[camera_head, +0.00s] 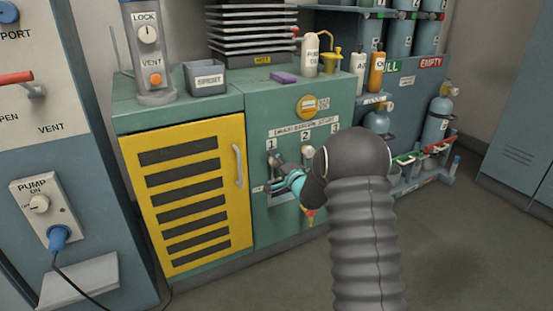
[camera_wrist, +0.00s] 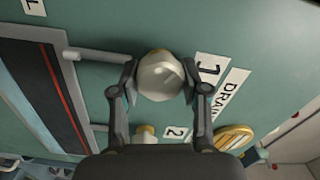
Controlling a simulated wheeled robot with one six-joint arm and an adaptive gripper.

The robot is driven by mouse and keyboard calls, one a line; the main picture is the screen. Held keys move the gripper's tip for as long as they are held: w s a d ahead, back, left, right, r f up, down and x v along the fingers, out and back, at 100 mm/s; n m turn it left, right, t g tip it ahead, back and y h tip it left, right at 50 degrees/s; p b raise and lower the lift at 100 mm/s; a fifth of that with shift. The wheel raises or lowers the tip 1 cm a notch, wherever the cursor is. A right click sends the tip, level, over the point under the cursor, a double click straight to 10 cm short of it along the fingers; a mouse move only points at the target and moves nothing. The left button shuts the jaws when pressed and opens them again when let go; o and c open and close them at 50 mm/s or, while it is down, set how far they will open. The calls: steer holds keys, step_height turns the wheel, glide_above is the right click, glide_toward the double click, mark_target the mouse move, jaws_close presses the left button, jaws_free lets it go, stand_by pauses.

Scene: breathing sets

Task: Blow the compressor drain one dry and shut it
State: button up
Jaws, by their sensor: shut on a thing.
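The drain one knob (camera_wrist: 160,78) is a rounded pale knob with a yellowish rim on the green compressor front, beside the label 1 (camera_wrist: 208,68). My gripper (camera_wrist: 160,92) has a finger on each side of it and is shut on it. In the head view my gripper (camera_head: 276,170) reaches the panel just under the label 1 (camera_head: 271,144). My own arm and fingers cover most of the drain row there, and I cannot tell how far the knob is turned or whether water runs.
A second pale knob (camera_wrist: 146,131) sits close by the label 2 in the wrist view. The yellow louvred door (camera_head: 190,195) with its handle is just left of my gripper. Gas cylinders (camera_head: 438,120) stand at the right. The floor (camera_head: 450,250) at the right front is clear.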

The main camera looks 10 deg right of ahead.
steer(key=m+p, duration=0.2)
steer(key=m, duration=0.4)
steer(key=shift+m, duration=0.3)
steer(key=m+p, duration=0.2)
steer(key=m, duration=0.3)
steer(key=shift+f, duration=0.15)
steer(key=shift+m, duration=0.3)
steer(key=o, duration=1.1)
steer(key=shift+o, duration=0.2)
steer(key=v, duration=1.2)
